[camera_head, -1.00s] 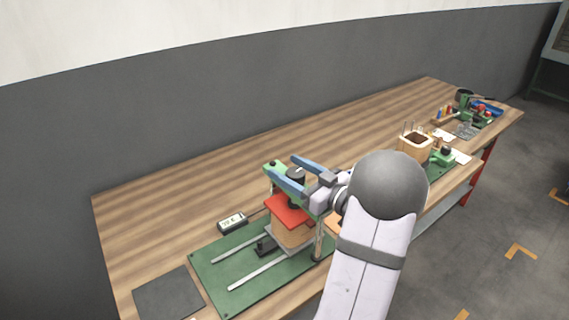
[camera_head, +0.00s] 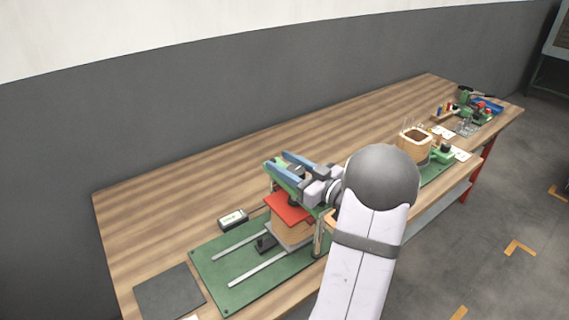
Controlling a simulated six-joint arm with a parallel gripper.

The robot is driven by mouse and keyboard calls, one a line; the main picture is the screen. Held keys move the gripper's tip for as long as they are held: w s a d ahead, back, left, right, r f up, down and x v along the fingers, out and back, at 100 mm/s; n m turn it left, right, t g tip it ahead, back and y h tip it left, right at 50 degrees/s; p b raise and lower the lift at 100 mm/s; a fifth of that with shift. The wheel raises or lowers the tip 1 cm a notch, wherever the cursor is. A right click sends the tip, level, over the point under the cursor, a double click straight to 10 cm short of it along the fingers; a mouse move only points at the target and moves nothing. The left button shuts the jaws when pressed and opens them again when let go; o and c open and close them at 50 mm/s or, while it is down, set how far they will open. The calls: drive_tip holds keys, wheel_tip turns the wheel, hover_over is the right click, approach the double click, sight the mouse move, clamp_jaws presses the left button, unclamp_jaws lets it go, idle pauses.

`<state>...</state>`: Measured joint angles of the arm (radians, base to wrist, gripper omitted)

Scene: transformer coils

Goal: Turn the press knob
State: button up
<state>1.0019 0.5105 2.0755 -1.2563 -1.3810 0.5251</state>
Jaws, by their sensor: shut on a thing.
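The press stands on a green base plate (camera_head: 225,283) at the front of the bench. It has a green top beam, metal posts, and a red plate (camera_head: 285,208) above a tan block (camera_head: 292,236). The dark press knob (camera_head: 294,168) is on top of the beam, mostly hidden between the fingers. My gripper (camera_head: 279,162) comes in from the right, its two blue fingers lying on either side of the knob and shut on it. My arm hides the press's right side.
A small meter (camera_head: 233,219) lies left of the press. A dark mat (camera_head: 168,293) lies at the bench's front left. A wooden coil box (camera_head: 414,144) and a blue tray (camera_head: 490,104) with small parts stand to the right. The bench behind the press is clear.

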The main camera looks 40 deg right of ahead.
drive_tip(key=shift+n+y, duration=0.3)
drive_tip(key=shift+y, duration=0.1)
drive_tip(key=n+g+y, duration=0.1)
drive_tip(key=n+y, duration=0.1)
drive_tip(key=y, duration=0.1)
drive_tip(key=a+n+g+y+p, duration=0.1)
drive_tip(key=y, duration=0.1)
drive_tip(key=shift+s+a+n+g, duration=0.1)
drive_tip(key=shift+s+n+g, duration=0.15)
drive_tip(key=shift+n+g, duration=0.05)
drive_tip(key=n+g+y+p, duration=0.2)
drive_tip(key=s+a+n+g+y+p, duration=0.1)
drive_tip(key=n+g+y+p, duration=0.2)
drive_tip(key=n+g+y, duration=0.1)
drive_tip(key=shift+s+a+r+g+p, duration=0.25)
drive_tip(key=shift+s+g+p, duration=0.05)
drive_tip(key=shift+g+p, duration=0.1)
drive_tip(key=shift+s+f+n+g+y+p, duration=0.1)
drive_tip(key=shift+f+n+g+y+p, duration=0.2)
drive_tip(key=shift+p, duration=0.4)
drive_tip(key=o, duration=1.1)
drive_tip(key=shift+r, duration=0.25)
